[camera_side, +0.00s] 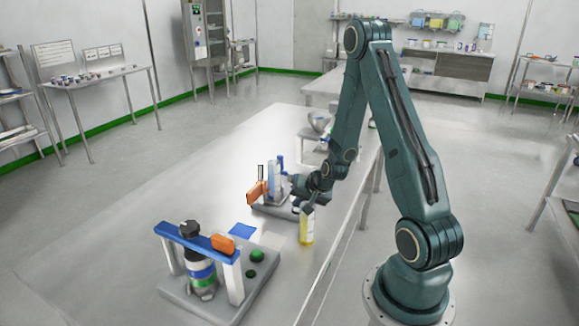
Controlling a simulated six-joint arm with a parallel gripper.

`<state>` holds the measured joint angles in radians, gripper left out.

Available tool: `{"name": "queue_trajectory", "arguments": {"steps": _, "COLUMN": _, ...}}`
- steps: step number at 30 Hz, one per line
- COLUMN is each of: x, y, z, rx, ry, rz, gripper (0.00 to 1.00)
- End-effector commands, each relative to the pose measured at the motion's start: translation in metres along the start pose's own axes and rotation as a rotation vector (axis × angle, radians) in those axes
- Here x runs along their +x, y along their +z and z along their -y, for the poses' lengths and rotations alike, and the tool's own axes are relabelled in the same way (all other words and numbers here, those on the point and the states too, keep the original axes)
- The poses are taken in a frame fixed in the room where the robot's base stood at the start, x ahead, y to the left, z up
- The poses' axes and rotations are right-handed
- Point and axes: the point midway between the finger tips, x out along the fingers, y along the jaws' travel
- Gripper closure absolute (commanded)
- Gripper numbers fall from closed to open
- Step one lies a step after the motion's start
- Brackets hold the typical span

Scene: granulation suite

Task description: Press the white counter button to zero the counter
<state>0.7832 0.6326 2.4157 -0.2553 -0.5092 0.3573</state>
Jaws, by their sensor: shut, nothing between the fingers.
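I cannot make out the white counter button in the side view; it is too small or hidden. A small station with a grey base (268,209), a white-and-blue upright (272,180) and an orange lever (256,192) stands mid-table. My gripper (291,180) is low at the right side of this station, pointing left towards the upright. It is shut with nothing held. Its fingertips are small and partly lost against the station, so I cannot tell whether they touch it.
A bottle with yellow contents (307,228) stands close below my wrist. At the front is a grey-based fixture (190,300) with a blue crossbar (194,238), an orange piece (223,243) and green knobs (257,256). The table's left side (215,150) is clear.

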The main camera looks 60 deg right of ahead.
Motion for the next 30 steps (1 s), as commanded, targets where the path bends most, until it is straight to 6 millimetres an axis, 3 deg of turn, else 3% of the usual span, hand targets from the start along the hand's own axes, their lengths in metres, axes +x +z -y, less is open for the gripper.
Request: {"name": "queue_trajectory", "arguments": {"steps": 30, "x": -0.015, "y": -0.007, "z": 0.008, "rx": 0.0, "ry": 0.001, "rz": 0.001, "gripper": 1.0}}
